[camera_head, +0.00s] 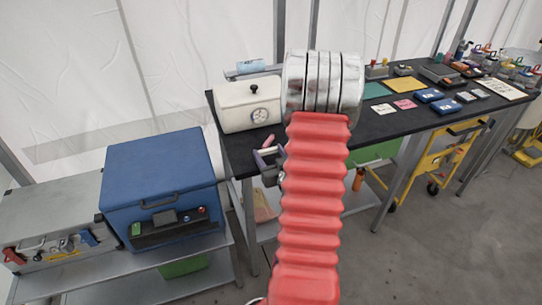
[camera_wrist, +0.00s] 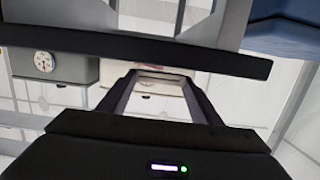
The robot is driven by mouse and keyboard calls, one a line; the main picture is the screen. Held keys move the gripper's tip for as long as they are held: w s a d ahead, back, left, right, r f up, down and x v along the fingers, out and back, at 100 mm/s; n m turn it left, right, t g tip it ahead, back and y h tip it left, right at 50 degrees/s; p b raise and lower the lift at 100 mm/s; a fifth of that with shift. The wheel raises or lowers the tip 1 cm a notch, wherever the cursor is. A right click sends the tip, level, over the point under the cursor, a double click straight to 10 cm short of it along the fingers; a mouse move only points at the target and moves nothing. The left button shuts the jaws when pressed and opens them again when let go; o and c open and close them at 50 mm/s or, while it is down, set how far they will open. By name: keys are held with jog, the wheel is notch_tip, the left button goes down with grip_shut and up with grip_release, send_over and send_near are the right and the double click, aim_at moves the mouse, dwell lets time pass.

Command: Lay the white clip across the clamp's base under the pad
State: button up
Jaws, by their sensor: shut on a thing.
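My gripper (camera_head: 268,155) shows left of my red arm in the camera_head view, in front of the near end of the black table. Its two dark fingers also show in the camera_wrist view (camera_wrist: 160,80), set apart with a pale bar between their tips. This bar appears to be the white clip (camera_head: 268,151), held crosswise; its outline is small and partly hidden by the fingers. I cannot pick out the clamp, its base or its pad with certainty. A small grey device with a red part (camera_head: 376,70) stands on the table, too small to name surely.
The black table (camera_head: 372,117) runs to the right, with a white box with a dial (camera_head: 248,104) at its near end. Blue cases (camera_head: 446,106), coloured sheets and small tools crowd its far part. A blue box (camera_head: 160,178) stands on a bench at left.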

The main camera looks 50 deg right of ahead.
jog(key=shift+f, duration=0.7)
jog(key=o, duration=1)
jog(key=shift+f, duration=0.1)
